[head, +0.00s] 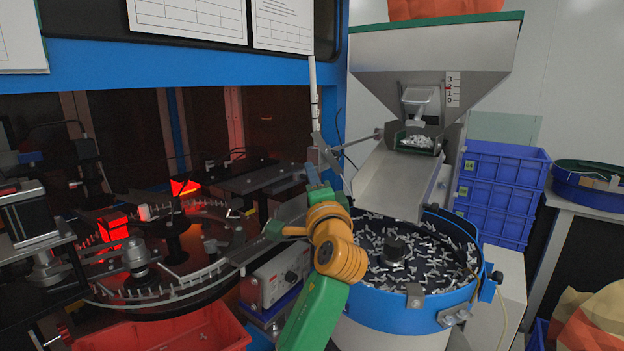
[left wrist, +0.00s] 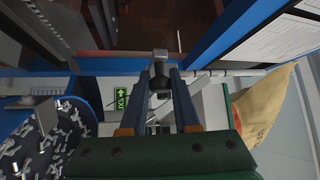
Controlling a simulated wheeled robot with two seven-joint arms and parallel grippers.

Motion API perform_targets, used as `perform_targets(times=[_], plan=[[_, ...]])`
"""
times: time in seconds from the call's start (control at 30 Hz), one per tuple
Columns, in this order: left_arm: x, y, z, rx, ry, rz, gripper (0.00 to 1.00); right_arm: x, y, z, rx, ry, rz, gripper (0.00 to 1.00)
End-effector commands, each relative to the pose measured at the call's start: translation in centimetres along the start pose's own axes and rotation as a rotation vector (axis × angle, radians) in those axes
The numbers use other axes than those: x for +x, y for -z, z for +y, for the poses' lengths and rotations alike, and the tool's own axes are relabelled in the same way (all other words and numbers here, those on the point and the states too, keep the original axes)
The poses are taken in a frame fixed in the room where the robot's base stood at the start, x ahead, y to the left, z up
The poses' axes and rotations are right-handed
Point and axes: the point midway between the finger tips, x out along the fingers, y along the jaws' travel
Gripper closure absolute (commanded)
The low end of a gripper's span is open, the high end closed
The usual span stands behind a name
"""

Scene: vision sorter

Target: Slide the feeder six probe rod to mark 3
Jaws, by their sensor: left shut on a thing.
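The probe rod (head: 362,139) is a thin grey rod. It runs from the side of the feeder chute leftward to my left gripper (head: 318,158). In the left wrist view, the fingers of my left gripper (left wrist: 161,82) are shut on a small dark knob (left wrist: 160,73) with a grey block beyond it; it appears to be the rod's outer end. A white scale (head: 453,90) on the hopper reads 3, 2, 1, 0 from top to bottom. A small red pointer (head: 448,87) sits beside it, near the 2. My right gripper is not in view.
The steel hopper (head: 430,50) and its chute (head: 390,185) stand above the blue-rimmed bowl (head: 375,307) of small metal parts. A thin upright post (head: 314,90) stands close to my left gripper. Blue crates (head: 500,175) are stacked at right. A rotary sorter is at left.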

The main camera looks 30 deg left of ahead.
Motion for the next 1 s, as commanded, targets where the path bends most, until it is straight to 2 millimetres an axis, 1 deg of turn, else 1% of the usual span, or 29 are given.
perform_targets(times=[0.1, 0.17, 0.33, 0.4, 0.63, 0.67, 0.7, 0.77, 1.0], plan=[[0.0, 0.0, -0.2, 0.001, 0.006, 0.001, 1.0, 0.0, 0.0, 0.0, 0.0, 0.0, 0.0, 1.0], [0.0, 0.0, 0.1, 0.001, 0.006, 0.001, 1.0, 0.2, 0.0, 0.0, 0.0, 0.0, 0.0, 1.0], [-0.4, -0.4, 2.6, 0.001, 0.003, 0.0, 1.0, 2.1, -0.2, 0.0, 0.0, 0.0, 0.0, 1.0], [-0.5, -0.5, 3.2, 0.002, 0.003, 0.0, 1.0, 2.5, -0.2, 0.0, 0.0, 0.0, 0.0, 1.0], [-0.4, -0.4, 2.8, 0.001, 0.005, 0.001, 1.0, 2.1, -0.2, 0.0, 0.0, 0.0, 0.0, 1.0], [-0.4, -0.4, 2.7, 0.001, 0.005, 0.001, 0.68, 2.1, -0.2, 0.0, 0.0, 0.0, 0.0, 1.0], [-0.4, -0.4, 2.7, 0.0, 0.005, 0.001, 0.57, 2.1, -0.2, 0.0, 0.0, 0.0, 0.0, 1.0], [-0.4, -0.4, 2.8, 0.0, 0.004, 0.001, 0.41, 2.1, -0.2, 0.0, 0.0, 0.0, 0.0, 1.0], [-0.4, -0.4, 2.8, 0.0, 0.003, 0.001, 0.41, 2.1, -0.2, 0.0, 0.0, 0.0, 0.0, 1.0]])
